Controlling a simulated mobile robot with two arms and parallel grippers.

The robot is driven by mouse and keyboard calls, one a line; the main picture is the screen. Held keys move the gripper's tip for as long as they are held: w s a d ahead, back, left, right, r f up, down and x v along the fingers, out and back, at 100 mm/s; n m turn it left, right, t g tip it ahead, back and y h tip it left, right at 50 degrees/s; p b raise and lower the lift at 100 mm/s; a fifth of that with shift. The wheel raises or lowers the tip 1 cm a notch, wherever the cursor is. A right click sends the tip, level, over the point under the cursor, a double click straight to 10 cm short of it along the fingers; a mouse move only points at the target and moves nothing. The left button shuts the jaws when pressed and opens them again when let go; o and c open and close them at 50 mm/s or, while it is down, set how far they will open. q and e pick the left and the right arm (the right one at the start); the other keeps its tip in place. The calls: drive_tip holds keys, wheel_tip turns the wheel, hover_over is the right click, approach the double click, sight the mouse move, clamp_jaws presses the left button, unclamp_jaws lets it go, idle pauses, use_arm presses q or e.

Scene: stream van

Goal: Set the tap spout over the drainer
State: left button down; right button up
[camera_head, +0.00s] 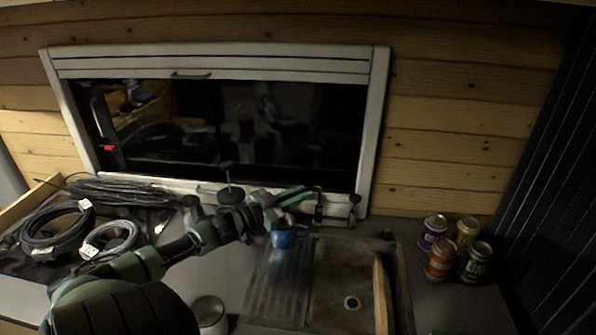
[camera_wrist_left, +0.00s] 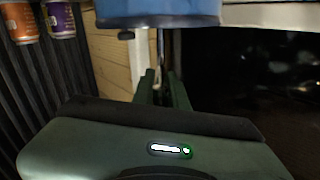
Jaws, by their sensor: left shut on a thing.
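My left gripper (camera_head: 306,194) reaches in from the left to the back of the sink, and its fingers are shut on the tap spout. In the left wrist view the fingers (camera_wrist_left: 164,92) close around the thin metal tap spout (camera_wrist_left: 160,50). In the head view the dark tap (camera_head: 318,212) stands behind the sink, partly hidden by the gripper. The ribbed drainer (camera_head: 268,292) lies left of the basin. A blue mug (camera_head: 284,239) stands at the drainer's back end, just below the gripper; it also shows in the left wrist view (camera_wrist_left: 158,10). My right gripper is out of view.
The sink basin (camera_head: 335,285) has a wooden board (camera_head: 380,295) along its right side. Several cans (camera_head: 440,262) stand on the right. Coiled cables (camera_head: 60,228) lie on the left. A window (camera_head: 220,125) is behind. A round container (camera_head: 209,314) is near the front.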

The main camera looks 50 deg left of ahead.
use_arm(q)
drive_tip(key=c, duration=1.6)
unclamp_jaws()
drive_tip(key=shift+o, duration=0.6)
drive_tip(key=shift+w+a+f, duration=0.1)
drive_tip(key=shift+a+f, duration=0.05)
drive_tip(key=s, duration=0.7)
drive_tip(key=shift+s+a+b, duration=0.35)
drive_tip(key=shift+s+a, duration=0.05)
